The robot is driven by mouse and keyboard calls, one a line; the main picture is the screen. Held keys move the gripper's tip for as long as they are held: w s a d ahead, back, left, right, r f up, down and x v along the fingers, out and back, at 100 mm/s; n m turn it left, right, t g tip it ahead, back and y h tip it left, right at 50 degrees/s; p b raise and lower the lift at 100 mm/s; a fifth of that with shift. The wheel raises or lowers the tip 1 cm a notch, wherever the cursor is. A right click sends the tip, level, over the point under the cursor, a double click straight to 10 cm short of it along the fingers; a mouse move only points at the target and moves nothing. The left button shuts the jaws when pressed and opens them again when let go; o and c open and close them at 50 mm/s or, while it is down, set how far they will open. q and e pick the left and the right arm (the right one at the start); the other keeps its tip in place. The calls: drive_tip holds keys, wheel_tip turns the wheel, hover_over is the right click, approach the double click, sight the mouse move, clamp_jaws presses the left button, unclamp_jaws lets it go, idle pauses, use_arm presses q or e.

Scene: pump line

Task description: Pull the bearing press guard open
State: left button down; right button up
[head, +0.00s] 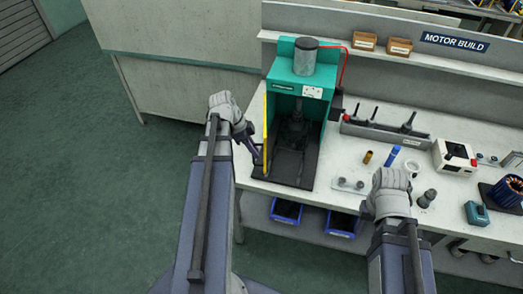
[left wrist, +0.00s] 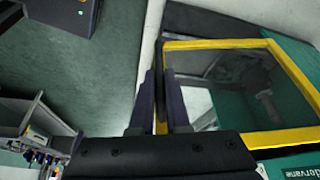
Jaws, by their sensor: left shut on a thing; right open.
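The bearing press (head: 316,72) is a teal housing with a grey cylinder on top, at the back left of the bench. Its yellow-framed guard (head: 265,120) shows nearly edge-on at the housing's left side, and the dark interior is visible from the front. In the left wrist view the guard's clear panel and yellow frame (left wrist: 215,44) fill the right side. My left gripper (head: 259,156) is shut at the guard's near edge, its two fingers (left wrist: 160,100) on either side of a dark upright handle. My right gripper (head: 389,181) is open over the bench front; its fingertips are mostly hidden.
The white bench (head: 345,160) holds a tool rack (head: 385,133), a blue cylinder (head: 393,156), a brass piece (head: 367,157) and a white-red device (head: 455,157) right of the press. Blue bins (head: 343,224) sit below. Open floor (head: 100,190) lies to the left.

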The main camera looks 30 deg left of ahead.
use_arm(q)
drive_tip(key=shift+s+a, duration=0.3)
drive_tip(key=shift+a, duration=0.65)
drive_tip(key=shift+s+a, duration=0.3)
drive_tip(key=shift+a, duration=0.6)
drive_tip(key=c, duration=0.9)
unclamp_jaws()
drive_tip(key=p+v, duration=0.7)
drive_tip(key=shift+a+r, duration=0.1)
drive_tip(key=shift+r, duration=0.3)
